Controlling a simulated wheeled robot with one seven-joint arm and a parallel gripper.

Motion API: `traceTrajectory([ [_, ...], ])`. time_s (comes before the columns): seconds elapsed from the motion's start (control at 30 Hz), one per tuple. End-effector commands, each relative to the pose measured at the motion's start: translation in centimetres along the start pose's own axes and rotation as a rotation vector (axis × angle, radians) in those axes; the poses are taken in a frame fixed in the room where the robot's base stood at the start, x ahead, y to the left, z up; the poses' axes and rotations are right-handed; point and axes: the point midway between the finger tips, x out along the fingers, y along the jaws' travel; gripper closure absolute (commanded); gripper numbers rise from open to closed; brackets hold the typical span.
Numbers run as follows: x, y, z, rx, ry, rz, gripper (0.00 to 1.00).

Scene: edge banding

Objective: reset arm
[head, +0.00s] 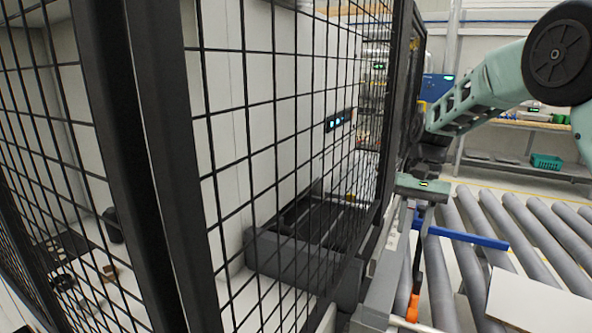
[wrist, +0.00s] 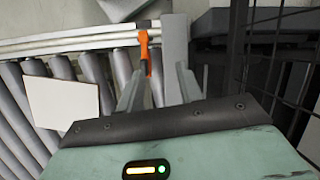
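My gripper (head: 419,235) hangs from the end of my pale green arm at the right of the head view, beside the fence and above the conveyor's near side. In the wrist view its two grey fingers (wrist: 160,78) stand apart with a gap between them. I see nothing held in the gap. An orange part (wrist: 145,50) shows just beyond the fingers; the orange part (head: 412,308) also shows low in the head view. I cannot tell whether a finger touches it.
A black mesh fence (head: 145,150) fills the left and middle. Grey rollers (head: 540,235) run at the right, with a white panel (head: 538,302) on them. A blue bar (head: 465,238) crosses near my gripper. A green basket (head: 546,161) sits on a shelf behind.

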Motion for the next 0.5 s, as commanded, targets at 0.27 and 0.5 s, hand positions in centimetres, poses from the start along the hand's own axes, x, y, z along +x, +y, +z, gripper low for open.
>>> traceTrajectory([
  [0.27,4.0,-6.2,14.6,-0.393,0.083,0.02,0.64],
  [0.5,9.2,-5.6,26.5,-0.741,0.174,0.088,0.64],
])
